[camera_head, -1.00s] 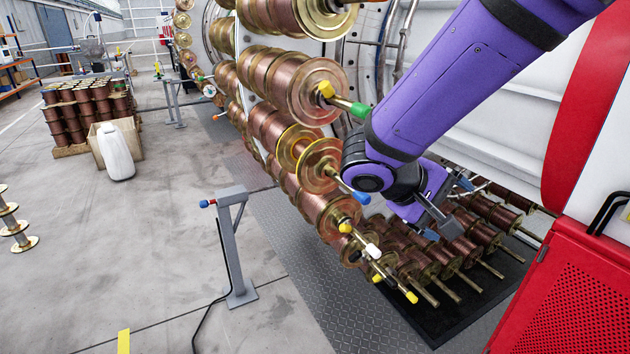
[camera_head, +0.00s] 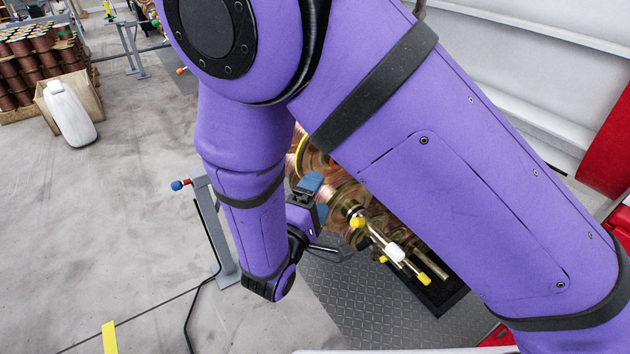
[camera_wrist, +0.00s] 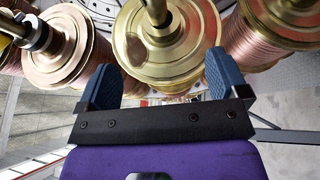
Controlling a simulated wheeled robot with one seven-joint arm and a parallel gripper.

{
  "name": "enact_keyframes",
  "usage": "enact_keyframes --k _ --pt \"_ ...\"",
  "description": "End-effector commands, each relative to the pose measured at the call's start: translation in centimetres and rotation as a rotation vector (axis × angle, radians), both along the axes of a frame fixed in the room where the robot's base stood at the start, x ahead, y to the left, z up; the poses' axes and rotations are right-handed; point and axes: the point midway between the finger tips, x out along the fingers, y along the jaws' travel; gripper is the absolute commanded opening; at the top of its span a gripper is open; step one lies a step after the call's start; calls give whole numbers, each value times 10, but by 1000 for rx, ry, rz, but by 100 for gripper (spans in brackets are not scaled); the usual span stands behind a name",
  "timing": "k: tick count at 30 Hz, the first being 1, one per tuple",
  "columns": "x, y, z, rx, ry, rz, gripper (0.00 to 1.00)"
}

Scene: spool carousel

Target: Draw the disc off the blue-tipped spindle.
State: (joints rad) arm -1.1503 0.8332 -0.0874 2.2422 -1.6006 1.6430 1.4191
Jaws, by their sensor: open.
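In the wrist view my gripper (camera_wrist: 161,82) is open, its two blue fingertips apart with nothing held between them. A large gold disc (camera_wrist: 190,42) lies beyond the fingertips, between them in the picture, with a spindle (camera_wrist: 155,12) standing out of its middle. That spindle's tip is cut off at the top edge, so its colour does not show. In the head view my gripper (camera_head: 312,200) is low at the picture's middle, in front of the copper spools. My arm hides most of the spool rows there, and I cannot make out the blue tip.
Copper spools flank the disc at left (camera_wrist: 65,48) and right (camera_wrist: 290,35). In the head view yellow- and white-tipped spindles (camera_head: 396,252) stick out close right of my gripper. A grey post (camera_head: 215,230) stands at left.

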Motion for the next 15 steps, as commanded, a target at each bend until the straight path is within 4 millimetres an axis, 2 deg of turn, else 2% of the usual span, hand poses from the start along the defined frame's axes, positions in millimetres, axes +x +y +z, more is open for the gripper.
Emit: enact_keyframes --k 5,15 --pt "5 1 -2 -2 -6 17 92" --pt "51 -22 6 -1 -6 12 92"
